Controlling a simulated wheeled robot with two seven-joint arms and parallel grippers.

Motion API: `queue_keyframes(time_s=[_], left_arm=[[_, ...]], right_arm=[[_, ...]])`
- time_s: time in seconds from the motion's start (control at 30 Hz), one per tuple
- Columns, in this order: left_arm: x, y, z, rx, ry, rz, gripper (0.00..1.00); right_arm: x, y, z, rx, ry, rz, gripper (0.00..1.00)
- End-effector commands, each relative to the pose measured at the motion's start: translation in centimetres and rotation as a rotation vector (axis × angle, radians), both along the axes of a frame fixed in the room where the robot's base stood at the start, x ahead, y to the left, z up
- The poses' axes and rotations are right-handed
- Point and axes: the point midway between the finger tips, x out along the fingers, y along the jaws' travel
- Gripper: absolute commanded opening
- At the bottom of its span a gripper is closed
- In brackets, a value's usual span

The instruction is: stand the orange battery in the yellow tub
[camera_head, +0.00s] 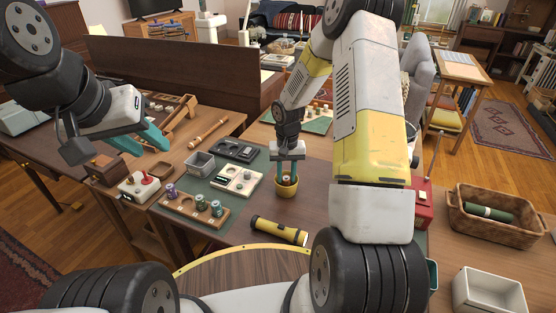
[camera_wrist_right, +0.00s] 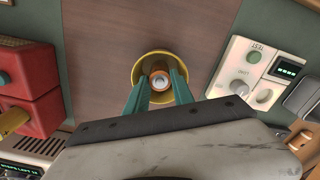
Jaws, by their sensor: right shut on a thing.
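The yellow tub (camera_head: 286,190) stands on the brown table, just right of the dark green mat. It also shows in the right wrist view (camera_wrist_right: 148,58). The orange battery (camera_head: 289,179) is upright inside the tub, and its round end (camera_wrist_right: 160,81) shows in the right wrist view. My right gripper (camera_head: 288,172) points down into the tub, its teal fingers (camera_wrist_right: 159,88) shut on the battery. Whether the battery touches the tub floor is hidden. My left gripper (camera_head: 158,139) is open and empty, above the table at the left.
On the mat are a wooden holder (camera_head: 181,206) with purple and green batteries, a white tester (camera_head: 237,182), a grey bin (camera_head: 200,165) and a black case (camera_head: 235,150). A yellow-black flashlight (camera_head: 278,230) lies in front of the tub. A red box (camera_head: 423,205) stands at the right.

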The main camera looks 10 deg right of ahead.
Motion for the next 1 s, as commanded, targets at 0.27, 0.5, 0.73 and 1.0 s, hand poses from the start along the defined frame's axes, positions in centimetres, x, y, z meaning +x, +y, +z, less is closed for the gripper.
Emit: queue_keyframes(time_s=[0.27,0.5,0.73,1.0], left_arm=[[0.0,0.0,0.0,0.0,0.0,0.0,0.36],[0.0,0.0,0.0,0.0,0.0,0.0,0.36],[0.0,0.0,0.0,0.0,0.0,0.0,0.36],[0.0,0.0,0.0,0.0,0.0,0.0,0.36]], right_arm=[[0.0,0.0,-0.2,0.0,-0.001,0.0,0.35],[0.0,0.0,-0.2,0.0,-0.001,-0.001,0.38],[0.1,0.0,1.1,0.0,-0.004,-0.002,0.38],[0.1,0.0,6.7,0.0,-0.007,-0.001,0.38]])
